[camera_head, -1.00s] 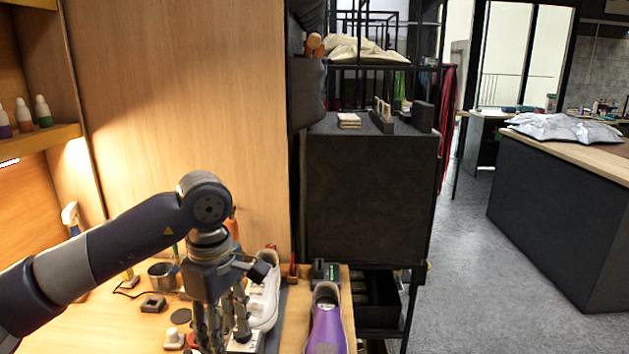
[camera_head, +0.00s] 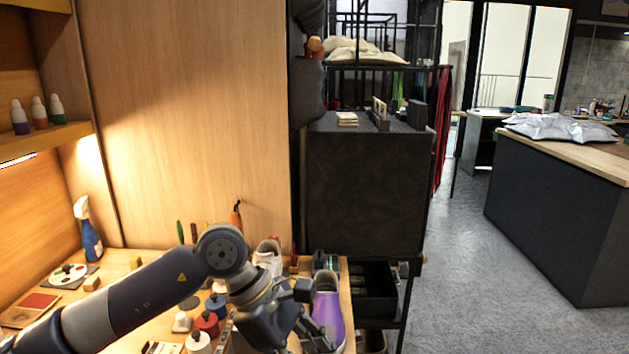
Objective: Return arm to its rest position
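My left arm comes in from the lower left over the workbench. Its gripper (camera_head: 308,330) is at the bottom of the head view, pointing down and to the right, in front of the purple sneaker (camera_head: 328,308). The fingers are partly cut off by the lower edge, so I cannot tell whether they are open or hold anything. A white sneaker (camera_head: 268,257) shows behind the arm, mostly hidden. My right arm and gripper are not in view.
Several small bottles, including a red one (camera_head: 207,323) and a blue one (camera_head: 215,305), stand on the bench beside the arm. A spray bottle (camera_head: 88,232) stands at the left. A dark cabinet (camera_head: 365,190) rises behind; open floor (camera_head: 450,290) lies to the right.

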